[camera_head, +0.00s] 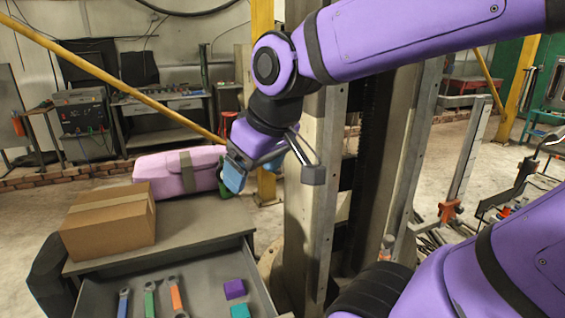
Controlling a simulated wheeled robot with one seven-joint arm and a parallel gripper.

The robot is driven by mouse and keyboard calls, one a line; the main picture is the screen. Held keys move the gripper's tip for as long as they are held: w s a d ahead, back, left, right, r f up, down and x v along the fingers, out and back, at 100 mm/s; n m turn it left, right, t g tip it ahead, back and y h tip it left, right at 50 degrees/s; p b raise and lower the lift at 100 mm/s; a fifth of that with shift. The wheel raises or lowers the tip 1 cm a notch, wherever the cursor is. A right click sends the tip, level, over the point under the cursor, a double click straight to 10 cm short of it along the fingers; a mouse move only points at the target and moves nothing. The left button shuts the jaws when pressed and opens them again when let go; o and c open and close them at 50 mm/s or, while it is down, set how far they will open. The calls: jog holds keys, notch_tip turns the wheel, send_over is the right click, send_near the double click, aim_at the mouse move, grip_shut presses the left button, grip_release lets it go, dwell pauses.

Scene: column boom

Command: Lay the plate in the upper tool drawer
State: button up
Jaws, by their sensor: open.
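No plate can be made out in the head view. A grey drawer (203,285) is pulled open below the worktop, cut off by the picture's bottom edge; I cannot tell from here whether other drawers lie under it. In it lie a blue wrench (123,303), a green wrench (149,300), an orange wrench (175,295), a purple block (234,289) and a teal block (240,311). My gripper (275,174) is open, above and beyond the drawer's right part, near the column. A light-blue block-like piece (234,175) shows at its left; I cannot tell whether it is a finger.
A cardboard box (110,222) stands on the left of the grey worktop (190,225). An upright steel column (312,225) stands close to the right of the worktop and drawer. The worktop's front right is clear.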

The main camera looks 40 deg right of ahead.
jog(key=s, duration=0.1)
jog(key=s+d+r+m, duration=0.1)
jog(key=s, duration=0.1)
jog(key=s+d+m, duration=0.1)
jog(key=shift+s+d+r+h, duration=0.1)
jog(key=shift+s+r+h, duration=0.2)
jog(key=shift+r, duration=0.05)
dwell(1.0)
